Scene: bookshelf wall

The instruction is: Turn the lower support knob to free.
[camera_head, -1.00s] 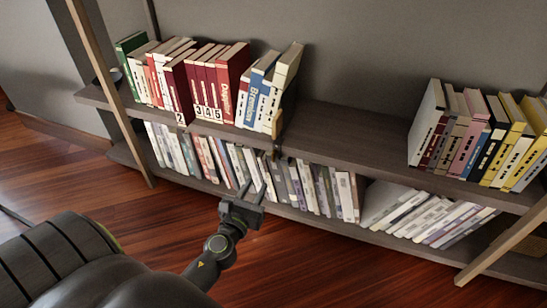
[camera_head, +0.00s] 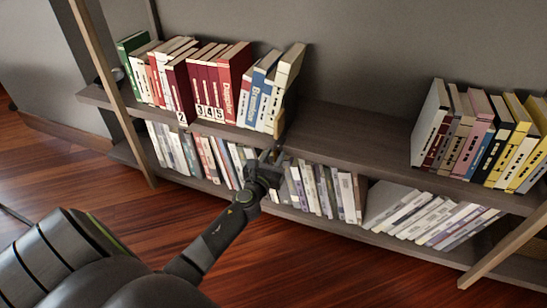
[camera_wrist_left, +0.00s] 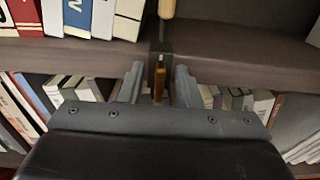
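The lower support knob (camera_wrist_left: 159,82) is a narrow brown piece with a lighter tip. It hangs below a dark bracket (camera_wrist_left: 160,50) at the front edge of the upper shelf. My left gripper (camera_wrist_left: 159,72) is open, with one finger on each side of the knob and a visible gap on both sides. In the head view my left gripper (camera_head: 272,156) is just below the shelf edge and hides the knob there. A light wooden piece (camera_wrist_left: 167,9) stands above the bracket; it also shows in the head view (camera_head: 280,123). My right gripper is in neither view.
The upper shelf board (camera_head: 345,133) carries upright books at left, including a blue book (camera_head: 257,92), and more books (camera_head: 485,140) at right. Its middle is bare. Lower-shelf books (camera_head: 320,190) stand close behind my left gripper. The wooden floor in front is clear.

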